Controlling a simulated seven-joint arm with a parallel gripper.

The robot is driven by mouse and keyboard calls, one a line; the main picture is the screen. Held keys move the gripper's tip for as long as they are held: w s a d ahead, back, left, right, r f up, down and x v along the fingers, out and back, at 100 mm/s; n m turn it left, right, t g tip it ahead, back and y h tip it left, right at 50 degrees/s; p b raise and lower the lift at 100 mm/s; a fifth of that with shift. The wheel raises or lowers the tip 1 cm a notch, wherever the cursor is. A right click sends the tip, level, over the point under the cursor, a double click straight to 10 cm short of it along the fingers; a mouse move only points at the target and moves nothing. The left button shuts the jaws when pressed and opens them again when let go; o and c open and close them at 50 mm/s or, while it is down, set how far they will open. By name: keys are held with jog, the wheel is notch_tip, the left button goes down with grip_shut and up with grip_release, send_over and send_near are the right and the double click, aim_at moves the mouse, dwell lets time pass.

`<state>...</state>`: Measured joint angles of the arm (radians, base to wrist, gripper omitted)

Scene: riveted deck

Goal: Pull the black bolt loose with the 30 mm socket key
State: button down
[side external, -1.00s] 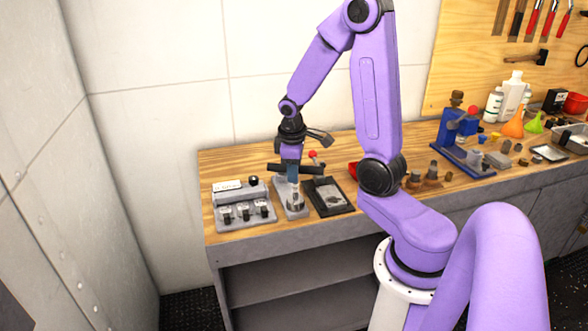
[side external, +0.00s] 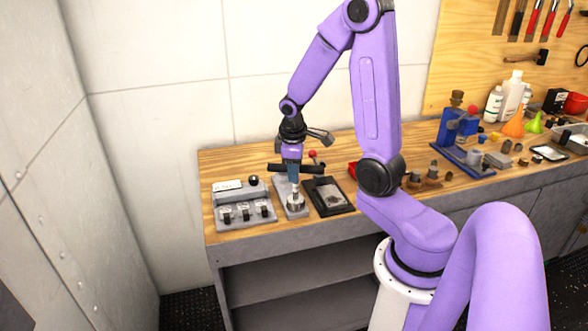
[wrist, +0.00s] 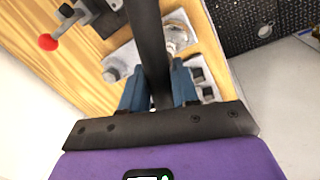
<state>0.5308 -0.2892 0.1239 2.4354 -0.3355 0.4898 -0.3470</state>
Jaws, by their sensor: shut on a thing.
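My gripper (side external: 293,180) is shut on a key with a black crossbar handle (side external: 308,170). In the wrist view the black bar (wrist: 150,40) runs between my blue fingers (wrist: 158,95). The gripper is above a light grey plate (side external: 283,190) on the bench. A silver cylindrical piece (side external: 295,202) stands upright on the plate, directly below the fingers. A shiny round piece (wrist: 178,35) and a grey stud (wrist: 113,72) show on the plate in the wrist view. I cannot make out the black bolt, or whether the socket is around it.
A grey rack (side external: 245,207) with several dark pieces stands left of the plate. A black tray (side external: 329,196) lies close on the right. A red-knobbed lever (side external: 313,156) stands behind. A blue stand (side external: 455,140) and several small parts are farther right. The front edge is near.

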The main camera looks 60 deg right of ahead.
jog(key=shift+r, duration=2.8)
